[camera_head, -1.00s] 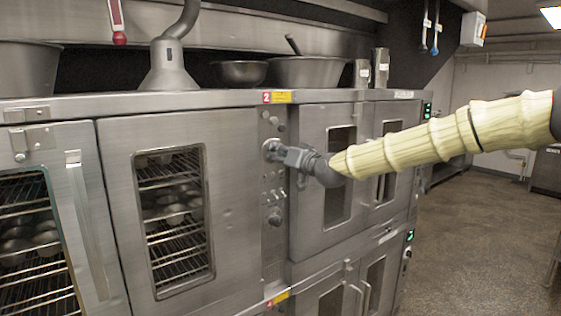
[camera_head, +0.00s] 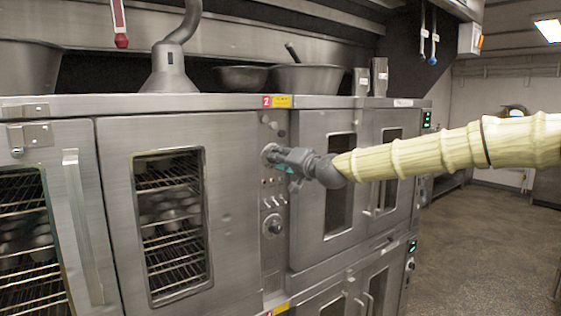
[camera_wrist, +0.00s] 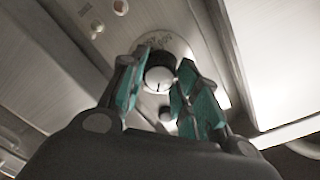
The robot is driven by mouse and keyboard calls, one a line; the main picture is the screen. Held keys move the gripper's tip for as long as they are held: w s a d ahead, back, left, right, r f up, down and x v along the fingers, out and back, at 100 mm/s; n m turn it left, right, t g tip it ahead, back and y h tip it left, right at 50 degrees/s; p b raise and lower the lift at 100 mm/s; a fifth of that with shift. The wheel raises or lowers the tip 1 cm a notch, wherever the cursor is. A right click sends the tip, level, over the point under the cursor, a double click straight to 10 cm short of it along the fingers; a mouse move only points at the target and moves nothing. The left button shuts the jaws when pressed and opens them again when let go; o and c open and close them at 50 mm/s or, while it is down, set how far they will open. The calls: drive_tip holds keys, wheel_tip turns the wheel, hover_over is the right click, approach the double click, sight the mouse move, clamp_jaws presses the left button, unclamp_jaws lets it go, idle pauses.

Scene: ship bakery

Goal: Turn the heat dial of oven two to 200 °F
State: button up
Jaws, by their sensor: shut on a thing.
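The heat dial (camera_wrist: 160,76) is a round knob with a pale face and a dark pointer mark, on a round marked plate. In the wrist view it sits between my two teal-padded fingers. In the head view my gripper (camera_head: 273,158) reaches from the right to the upper part of the narrow control panel (camera_head: 273,262) and is shut on the dial, largely hiding it. Oven two (camera_head: 229,240) is to the panel's left, with a red "2" label (camera_head: 266,101) above. The scale figures are too blurred to read, so the dial's setting cannot be told.
Below my gripper are small switches and a lower round knob (camera_head: 273,225). More oven doors (camera_head: 310,230) stand close on the right. Bowls (camera_head: 311,77) sit on top. The floor (camera_head: 470,240) at right is clear.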

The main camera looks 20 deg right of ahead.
drive_tip(key=shift+d, duration=0.1)
drive_tip(key=o, duration=1)
drive_tip(key=shift+v, duration=6)
